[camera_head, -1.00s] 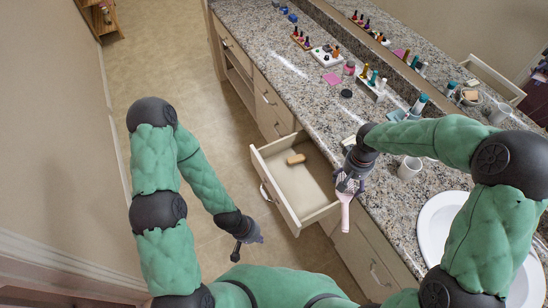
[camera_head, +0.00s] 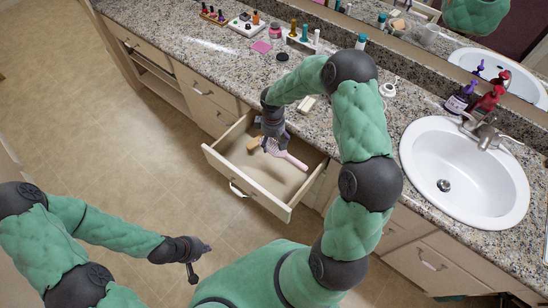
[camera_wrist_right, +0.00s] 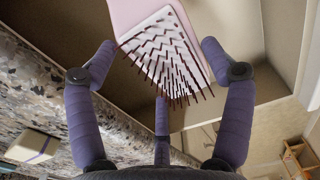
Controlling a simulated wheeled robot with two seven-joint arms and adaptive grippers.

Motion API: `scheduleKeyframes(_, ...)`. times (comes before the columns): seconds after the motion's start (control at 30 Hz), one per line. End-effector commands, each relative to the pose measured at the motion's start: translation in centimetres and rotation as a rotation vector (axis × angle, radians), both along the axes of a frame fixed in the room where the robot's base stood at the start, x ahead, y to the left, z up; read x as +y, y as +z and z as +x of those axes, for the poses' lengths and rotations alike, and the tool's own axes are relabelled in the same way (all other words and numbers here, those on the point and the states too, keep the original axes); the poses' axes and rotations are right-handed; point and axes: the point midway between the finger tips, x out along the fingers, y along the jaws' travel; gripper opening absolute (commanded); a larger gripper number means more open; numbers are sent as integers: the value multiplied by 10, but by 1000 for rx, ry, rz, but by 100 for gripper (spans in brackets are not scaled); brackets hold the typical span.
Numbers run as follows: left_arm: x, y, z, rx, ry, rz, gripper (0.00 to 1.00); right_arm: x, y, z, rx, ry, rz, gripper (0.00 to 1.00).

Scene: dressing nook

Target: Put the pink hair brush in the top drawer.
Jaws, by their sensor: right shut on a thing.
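The pink hair brush (camera_head: 288,156) has a pale bristle pad with dark bristles, which shows large in the right wrist view (camera_wrist_right: 165,50). My right gripper (camera_head: 270,142) is shut on the brush's bristle end and holds it over the open top drawer (camera_head: 225,172), with the handle pointing to the lower right. In the wrist view my right gripper's fingers (camera_wrist_right: 158,75) lie around the head. The brush seems to be above the drawer floor; the exact gap is unclear. My left gripper (camera_head: 202,264) is empty with spread fingers, low over the floor, away from the drawer.
A small wooden block-like item (camera_head: 255,144) lies in the drawer's back left, close to my right gripper. The granite counter (camera_head: 190,45) holds bottles and small items along the back, and a white sink (camera_head: 430,160) at right. The drawer's front half is clear.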

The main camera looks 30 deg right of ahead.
Motion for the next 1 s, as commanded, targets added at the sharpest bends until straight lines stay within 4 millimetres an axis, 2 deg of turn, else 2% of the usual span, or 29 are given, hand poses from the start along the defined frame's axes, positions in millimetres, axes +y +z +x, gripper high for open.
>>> scheduleKeyframes(0.03, 0, -9, 0, 0, 0, 0, 0, 0, -17, -1, 2, -1, 1, 48)
scheduleKeyframes(0.1, 0, -15, 0, 0, 0, 0, 0, 0, -33, -1, 3, -1, 1, 48)
scheduleKeyframes(0.3, 0, -28, 0, 0, 0, 0, 0, 0, -69, 0, 1, 0, 1, 48)
scheduleKeyframes(0.57, 0, -33, 0, 0, 0, 0, 0, 0, -84, 0, -1, -2, 0, 48)
scheduleKeyframes(0.83, 0, -47, 0, 0, 0, 0, 0, 0, -118, 0, 0, -2, 1, 48)
scheduleKeyframes(1.0, 0, -46, 0, 0, 0, 0, 0, 0, -117, 0, -2, -2, 1, 48)
